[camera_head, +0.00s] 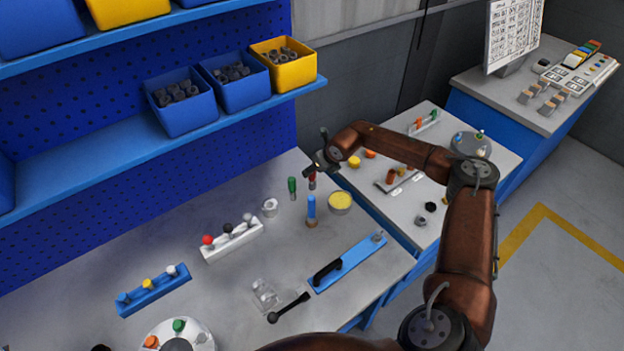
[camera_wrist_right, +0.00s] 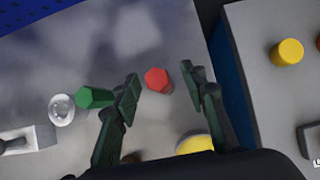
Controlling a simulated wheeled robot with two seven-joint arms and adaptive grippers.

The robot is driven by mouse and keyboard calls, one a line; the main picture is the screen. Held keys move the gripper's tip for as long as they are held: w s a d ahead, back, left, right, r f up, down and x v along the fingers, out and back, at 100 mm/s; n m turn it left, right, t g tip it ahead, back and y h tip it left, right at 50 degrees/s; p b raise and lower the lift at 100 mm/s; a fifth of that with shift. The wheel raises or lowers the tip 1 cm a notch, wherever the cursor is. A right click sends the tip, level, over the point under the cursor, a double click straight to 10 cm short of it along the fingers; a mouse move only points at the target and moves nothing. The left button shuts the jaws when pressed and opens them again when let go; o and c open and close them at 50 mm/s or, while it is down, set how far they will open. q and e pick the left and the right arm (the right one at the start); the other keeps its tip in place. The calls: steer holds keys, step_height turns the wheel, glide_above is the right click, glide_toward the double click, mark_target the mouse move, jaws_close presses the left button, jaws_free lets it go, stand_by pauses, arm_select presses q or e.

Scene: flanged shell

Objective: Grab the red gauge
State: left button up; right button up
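The red gauge (camera_head: 312,181) stands upright on the grey worktable beside a green gauge (camera_head: 292,186) and behind a blue one (camera_head: 311,208). My right gripper (camera_head: 315,167) is just above the red gauge and partly hides it. In the right wrist view my right gripper (camera_wrist_right: 162,91) is open, and the red top of the gauge (camera_wrist_right: 157,80) shows between its two fingers, with a gap on each side. The green gauge (camera_wrist_right: 95,97) is just outside the left finger. My left gripper is not in view.
A yellow round container (camera_head: 340,202) is close to the right of the gauges. A white block with knobs (camera_head: 232,241) and a blue plate with a black handle (camera_head: 348,262) are nearer. A blue shelf (camera_head: 150,133) with bins hangs at the upper left.

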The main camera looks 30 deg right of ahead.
steer(key=shift+w+f, duration=0.4)
steer(key=shift+f, duration=0.2)
steer(key=shift+a, duration=0.1)
steer(key=shift+c, duration=0.4)
jaws_close()
steer(key=shift+r, duration=0.1)
